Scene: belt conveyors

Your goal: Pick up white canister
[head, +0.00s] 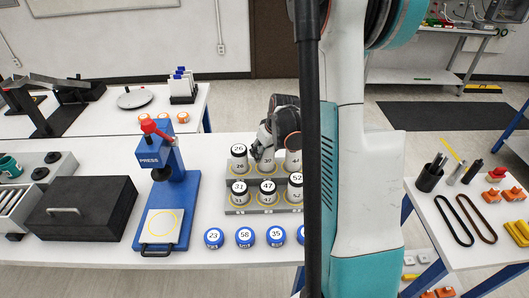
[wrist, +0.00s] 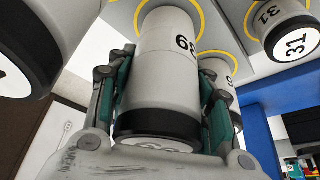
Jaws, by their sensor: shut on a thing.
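In the head view, several white canisters with black bands and numbered tops stand in two rows on a grey stepped rack (head: 250,209). My gripper (head: 265,150) reaches down over the middle of the back row, partly hidden behind my arm. In the wrist view, my gripper (wrist: 165,92) is shut on a white canister (wrist: 168,60), with one finger on each side of it. The canister's far end is near a yellow ring. I cannot tell whether it still touches the rack. Another canister marked 31 (wrist: 290,38) is at the upper right.
The back-row canister marked 26 (head: 239,160) stands close left of my gripper. A blue press (head: 185,195) with a red handle and a black case (head: 85,212) stand further left. Several blue numbered pucks (head: 245,237) line the table's front. My arm hides the table's right end.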

